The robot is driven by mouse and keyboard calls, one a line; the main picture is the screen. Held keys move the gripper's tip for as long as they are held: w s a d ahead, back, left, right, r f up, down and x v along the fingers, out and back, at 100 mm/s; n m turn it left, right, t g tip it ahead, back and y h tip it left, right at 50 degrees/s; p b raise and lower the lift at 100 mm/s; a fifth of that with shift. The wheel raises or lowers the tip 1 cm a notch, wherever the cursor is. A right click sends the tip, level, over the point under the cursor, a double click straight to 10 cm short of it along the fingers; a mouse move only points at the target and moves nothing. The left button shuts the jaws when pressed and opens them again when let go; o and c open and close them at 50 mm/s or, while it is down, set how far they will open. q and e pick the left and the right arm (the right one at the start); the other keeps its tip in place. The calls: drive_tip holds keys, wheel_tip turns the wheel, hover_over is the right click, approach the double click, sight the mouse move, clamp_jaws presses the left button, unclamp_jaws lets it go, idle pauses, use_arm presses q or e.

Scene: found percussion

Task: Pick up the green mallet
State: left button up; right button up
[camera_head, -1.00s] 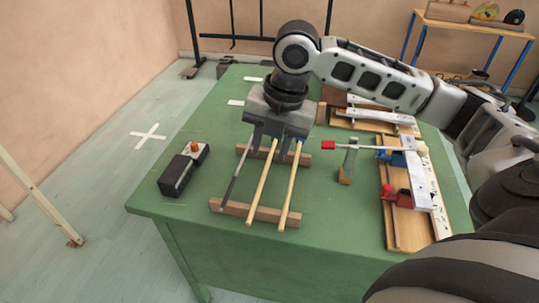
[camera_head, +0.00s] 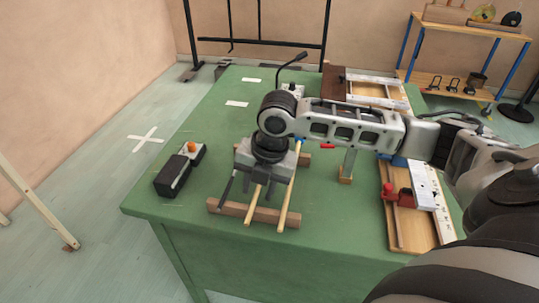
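My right gripper (camera_head: 259,196) reaches in from the right and points down over the mallet sticks on the green table (camera_head: 325,225). Its two dark fingers look apart, around the near part of the sticks. A pale wooden stick (camera_head: 252,207) and a second pale stick (camera_head: 289,192) lie side by side across a front wooden bar (camera_head: 231,208) and a rear one (camera_head: 304,159). A dark grey stick (camera_head: 226,190) lies to their left. The gripper hides the far ends, so no green head shows and I cannot tell which is the green mallet. My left gripper is out of view.
A black box with an orange knob (camera_head: 179,169) stands at the left. A small post on a wooden block (camera_head: 346,167) and a wooden board with a red clamp (camera_head: 397,196) stand at the right.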

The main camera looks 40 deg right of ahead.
drive_tip(key=shift+r, duration=0.1)
clamp_jaws()
